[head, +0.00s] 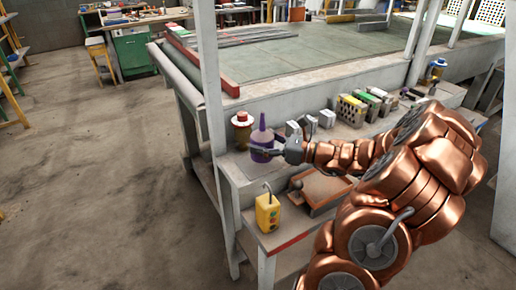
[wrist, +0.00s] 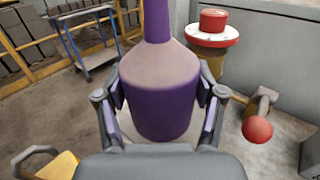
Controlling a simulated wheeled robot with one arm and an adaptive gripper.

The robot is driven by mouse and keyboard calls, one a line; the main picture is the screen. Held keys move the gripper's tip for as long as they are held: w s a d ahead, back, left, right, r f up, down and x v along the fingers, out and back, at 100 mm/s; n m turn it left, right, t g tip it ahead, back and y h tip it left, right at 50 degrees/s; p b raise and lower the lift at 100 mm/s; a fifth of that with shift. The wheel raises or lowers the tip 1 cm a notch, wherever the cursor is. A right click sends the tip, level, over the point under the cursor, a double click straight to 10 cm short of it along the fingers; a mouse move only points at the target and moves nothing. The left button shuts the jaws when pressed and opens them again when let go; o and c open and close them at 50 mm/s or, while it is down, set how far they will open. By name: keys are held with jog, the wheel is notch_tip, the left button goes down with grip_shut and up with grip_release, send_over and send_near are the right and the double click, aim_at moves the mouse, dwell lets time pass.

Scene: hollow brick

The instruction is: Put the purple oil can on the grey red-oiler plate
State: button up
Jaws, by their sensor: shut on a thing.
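My gripper (head: 268,150) is shut around the body of the purple oil can (head: 262,144), which is upright with its spout up. In the wrist view the can (wrist: 160,95) fills the middle, between the two fingers (wrist: 161,115). The can is near the left end of the bench. I cannot tell whether its base touches anything. A brass-coloured oiler with a red top and a white rim (head: 241,130) stands behind and left of the can; it also shows in the wrist view (wrist: 210,40).
A yellow control box (head: 268,212) and a wooden tray (head: 322,188) are on the near lower shelf. Small grey blocks (head: 326,118) and a row of coloured boxes (head: 362,106) stand to the right. A red-ball lever (wrist: 257,129) is right of the can in the wrist view.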

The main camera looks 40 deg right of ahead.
jog(key=shift+w+a, duration=0.1)
jog(key=shift+w, duration=0.35)
jog(key=shift+w+f+p, duration=0.2)
jog(key=shift+f, duration=0.7)
jog(key=shift+w+f+p, duration=0.15)
jog(key=shift+f+p, duration=0.05)
jog(key=shift+f, duration=0.7)
jog(key=shift+f, duration=0.1)
jog(key=o, duration=1.3)
jog(key=shift+o, duration=0.2)
jog(key=shift+s, duration=0.2)
jog(key=b+v, duration=0.2)
jog(key=v, duration=0.9)
jog(key=shift+s+d, duration=0.2)
jog(key=shift+s, duration=0.1)
